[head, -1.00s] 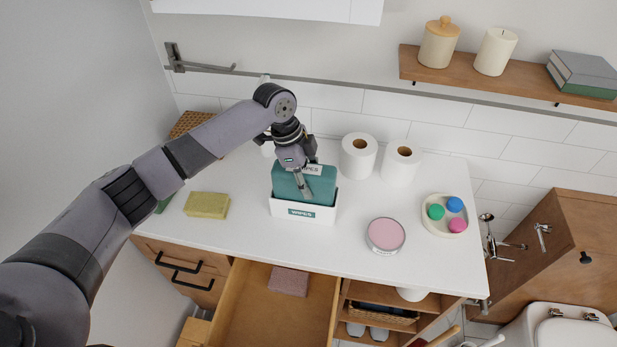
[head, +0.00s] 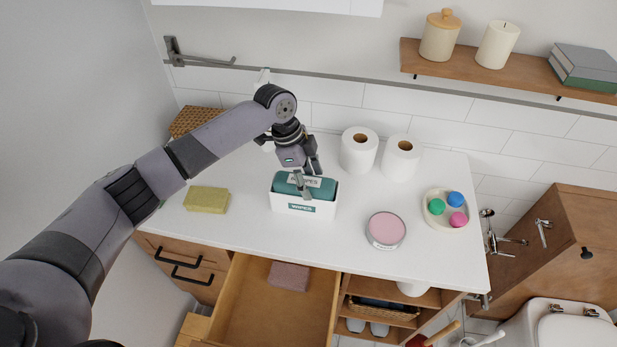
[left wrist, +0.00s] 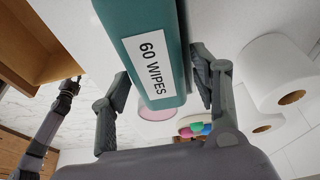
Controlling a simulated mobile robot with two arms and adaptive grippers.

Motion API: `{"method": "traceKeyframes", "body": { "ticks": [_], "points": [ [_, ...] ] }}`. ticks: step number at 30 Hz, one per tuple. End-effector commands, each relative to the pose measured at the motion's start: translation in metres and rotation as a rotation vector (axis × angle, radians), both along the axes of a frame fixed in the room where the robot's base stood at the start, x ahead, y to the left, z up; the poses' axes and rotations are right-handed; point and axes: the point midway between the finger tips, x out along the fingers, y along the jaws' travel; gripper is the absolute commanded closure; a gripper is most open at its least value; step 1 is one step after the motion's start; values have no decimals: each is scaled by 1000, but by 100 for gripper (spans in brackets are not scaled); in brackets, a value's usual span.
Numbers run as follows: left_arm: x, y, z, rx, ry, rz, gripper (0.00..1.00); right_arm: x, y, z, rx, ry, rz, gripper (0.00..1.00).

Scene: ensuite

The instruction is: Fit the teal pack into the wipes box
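The teal pack (head: 288,184) sits upright inside the white wipes box (head: 290,205) on the counter, its top part showing above the rim. In the left wrist view the pack (left wrist: 155,55) shows its "60 WIPES" label. My left gripper (head: 305,185) is over the box. Its fingers (left wrist: 160,85) are on either side of the pack's top, with narrow gaps, so it looks open. The pack's lower part is hidden in the box. What seems to be my right gripper (left wrist: 72,84) shows small at the left wrist view's left; its fingers are unclear.
Toilet rolls (head: 359,152) stand behind the box to the right. A yellow sponge (head: 206,200) lies to the left. A pink round tin (head: 385,229) and a dish (head: 433,219) of coloured discs are on the right. An open drawer (head: 262,310) is below the front edge.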

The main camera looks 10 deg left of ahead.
Motion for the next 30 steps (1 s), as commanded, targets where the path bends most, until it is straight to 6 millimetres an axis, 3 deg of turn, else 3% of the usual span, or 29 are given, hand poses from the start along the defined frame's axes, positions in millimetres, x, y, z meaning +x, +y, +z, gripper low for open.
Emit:
{"method": "traceKeyframes", "body": {
  "ticks": [4,15,30],
  "points": [
    [0,0,0,1,0,0,32,0,-1,0,-1,0,0,82],
    [0,2,5,0,-1,1,32,0,-4,0,-4,-1,2,82],
    [0,30,95,1,-2,1,32,0,-1,0,-1,0,0,82]
  ]
}}
